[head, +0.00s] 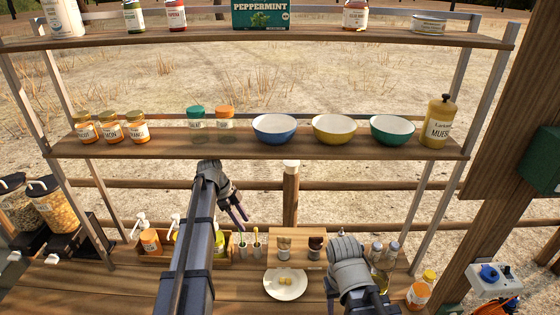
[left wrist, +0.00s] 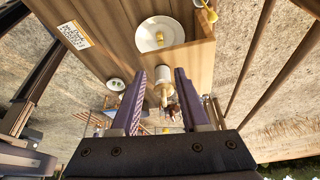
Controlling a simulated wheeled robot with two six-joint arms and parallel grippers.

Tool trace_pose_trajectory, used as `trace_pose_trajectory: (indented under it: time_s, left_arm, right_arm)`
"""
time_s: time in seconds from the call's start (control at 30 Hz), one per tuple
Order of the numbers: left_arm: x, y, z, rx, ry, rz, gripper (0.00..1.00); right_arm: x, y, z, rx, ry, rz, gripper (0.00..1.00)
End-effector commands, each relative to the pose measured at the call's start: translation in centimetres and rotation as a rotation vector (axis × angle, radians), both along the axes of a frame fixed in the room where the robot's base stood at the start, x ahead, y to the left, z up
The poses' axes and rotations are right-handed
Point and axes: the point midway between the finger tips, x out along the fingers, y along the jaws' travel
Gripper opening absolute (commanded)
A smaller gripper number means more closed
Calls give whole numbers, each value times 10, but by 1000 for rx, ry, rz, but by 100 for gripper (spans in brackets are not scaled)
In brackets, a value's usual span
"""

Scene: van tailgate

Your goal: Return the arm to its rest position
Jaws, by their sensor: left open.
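My left arm reaches up from the bottom of the head view. Its gripper (head: 238,212) is above the counter, in front of the gap below the lower shelf. In the left wrist view the left gripper (left wrist: 172,95) has its two fingers apart with nothing held; a pale jar (left wrist: 164,82) shows beyond them, not touching. My right arm (head: 348,264) is at the lower right, over the counter beside the plate. Its fingers cannot be made out.
The lower shelf (head: 365,147) carries jars and bowls. A white plate (head: 285,293) with small yellow pieces lies on the counter. Bottles (head: 384,262) stand right of my right arm. A wooden caddy (head: 222,247) with bottles is beside my left arm. Cereal dispensers (head: 50,200) stand left.

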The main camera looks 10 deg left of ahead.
Motion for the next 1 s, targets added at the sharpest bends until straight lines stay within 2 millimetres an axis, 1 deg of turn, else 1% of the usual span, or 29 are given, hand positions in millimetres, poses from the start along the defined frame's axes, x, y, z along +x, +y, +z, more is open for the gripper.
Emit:
trace_pose_trajectory:
  time_s: [0.07, 0.13, 0.17, 0.23, 0.3, 0.37, 0.4, 0.47, 0.5, 0.6, 0.7, 0.8, 0.9, 1.0]
  left_arm:
    - [-4, -7, -5, 6, 10, 11, 45]
    - [-12, -21, -15, 21, 35, 44, 45]
    - [-18, -31, -21, 34, 53, 67, 45]
    - [-35, -58, -39, 70, 103, 144, 45]
    - [-57, -88, -60, 122, 156, 245, 45]
    - [-77, -112, -76, 169, 194, 341, 45]
    - [-90, -127, -86, 202, 215, 408, 45]
    - [-111, -146, -101, 248, 238, 508, 45]
    - [-124, -158, -111, 279, 250, 576, 45]
    - [-158, -183, -133, 346, 260, 745, 45]
    - [-188, -200, -151, 395, 253, 902, 45]
    - [-210, -211, -164, 426, 234, 1031, 45]
    - [-225, -217, -171, 440, 217, 1124, 45]
    - [-232, -220, -175, 446, 206, 1180, 45]
  right_arm:
    - [0, 0, -4, 0, 0, 0, 50]
    - [0, 0, -13, 0, 0, 0, 50]
    - [0, 0, -19, 0, 0, 1, 50]
    - [0, 0, -34, -1, 0, 1, 50]
    - [0, 0, -52, -1, -1, 2, 50]
    - [0, 0, -66, -1, -1, 3, 50]
    - [0, 0, -75, -1, -1, 4, 50]
    - [0, 0, -88, -1, -1, 5, 50]
    - [0, 0, -97, -1, -1, 5, 50]
    - [0, 0, -118, -1, -2, 6, 50]
    - [0, 0, -135, -1, -2, 8, 50]
    - [1, 0, -148, -2, -2, 9, 50]
    - [1, 0, -156, -2, -2, 9, 50]
    - [1, 0, -159, -2, -2, 10, 50]
